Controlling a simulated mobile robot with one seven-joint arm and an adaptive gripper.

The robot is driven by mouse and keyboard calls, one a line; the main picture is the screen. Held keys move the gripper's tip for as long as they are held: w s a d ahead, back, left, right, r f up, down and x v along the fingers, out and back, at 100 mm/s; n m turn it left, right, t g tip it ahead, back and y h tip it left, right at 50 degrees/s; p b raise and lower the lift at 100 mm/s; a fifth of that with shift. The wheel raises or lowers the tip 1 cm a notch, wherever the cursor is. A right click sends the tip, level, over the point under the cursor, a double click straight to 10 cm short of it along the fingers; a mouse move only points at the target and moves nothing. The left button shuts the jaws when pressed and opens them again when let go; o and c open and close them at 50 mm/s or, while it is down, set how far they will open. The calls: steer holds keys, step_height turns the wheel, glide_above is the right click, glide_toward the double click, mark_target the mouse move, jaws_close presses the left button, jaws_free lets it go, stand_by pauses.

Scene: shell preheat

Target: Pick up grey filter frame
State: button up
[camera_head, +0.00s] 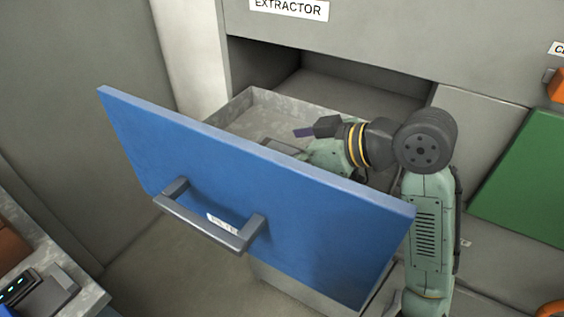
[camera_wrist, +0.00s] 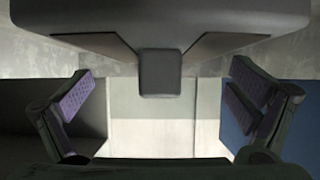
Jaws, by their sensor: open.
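My gripper (camera_head: 305,132) reaches into the drawer from the right, partly hidden by the front. In the wrist view my gripper (camera_wrist: 163,100) has its purple-padded fingers wide apart, with nothing held between them. A dark grey shape with a square block (camera_wrist: 160,72) fills the top there; I cannot tell whether it is the frame.
The drawer's metal rim (camera_head: 250,96) and blue front rise around my gripper. The cabinet opening lies behind. A green panel (camera_head: 530,180) is at the right. A bench with a small dark device (camera_head: 22,287) is at the lower left.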

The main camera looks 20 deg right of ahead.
steer(key=c, duration=1.9)
steer(key=shift+c, duration=0.2)
steer(key=shift+r, duration=0.1)
